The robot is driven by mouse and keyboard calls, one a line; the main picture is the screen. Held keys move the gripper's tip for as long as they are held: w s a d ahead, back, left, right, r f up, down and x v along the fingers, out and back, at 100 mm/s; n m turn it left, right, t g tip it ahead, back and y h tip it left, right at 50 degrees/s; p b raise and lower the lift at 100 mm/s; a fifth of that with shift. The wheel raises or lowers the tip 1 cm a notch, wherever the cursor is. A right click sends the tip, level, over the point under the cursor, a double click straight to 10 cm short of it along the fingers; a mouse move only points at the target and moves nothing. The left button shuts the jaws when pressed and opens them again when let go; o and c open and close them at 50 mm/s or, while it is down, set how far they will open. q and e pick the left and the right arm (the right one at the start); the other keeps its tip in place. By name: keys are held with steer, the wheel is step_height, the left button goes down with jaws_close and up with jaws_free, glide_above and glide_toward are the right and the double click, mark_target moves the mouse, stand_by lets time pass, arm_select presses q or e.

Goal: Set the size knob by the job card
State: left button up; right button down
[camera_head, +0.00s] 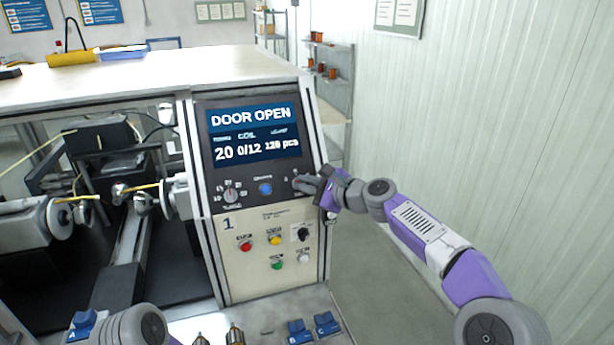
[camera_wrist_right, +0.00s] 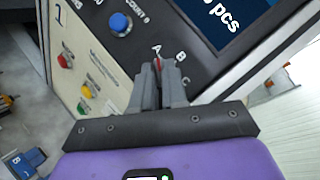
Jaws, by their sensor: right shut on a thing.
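The size knob (camera_wrist_right: 158,65) is on the machine's dark control panel (camera_head: 218,182), at the centre of the letters A, B and C. A small red mark on it shows between my fingers and lies near the letter A; the rest of it is hidden. My right gripper (camera_head: 309,184) is shut on the knob, and its fingers also show in the wrist view (camera_wrist_right: 160,82). The screen (camera_head: 254,134) above reads "DOOR OPEN", 20, 0/12 and 120 pcs. My left gripper is not in view. I cannot pick out the job card for certain.
Another dial (camera_head: 231,195) and a blue button (camera_head: 265,188) sit left of the knob. Red (camera_head: 246,246), yellow (camera_head: 274,240) and green (camera_head: 277,263) buttons are below. Blue blocks marked B (camera_head: 299,331) and C (camera_head: 326,323) stand in front. The winding area is open at left.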

steer(key=shift+n, duration=0.3)
steer(key=c, duration=1.2)
jaws_free()
steer(key=shift+f, duration=0.15)
steer(key=shift+o, duration=0.2)
steer(key=shift+w+a, duration=0.1)
steer(key=shift+w, duration=0.1)
steer(key=b+v, duration=0.1)
steer(key=v, duration=0.6)
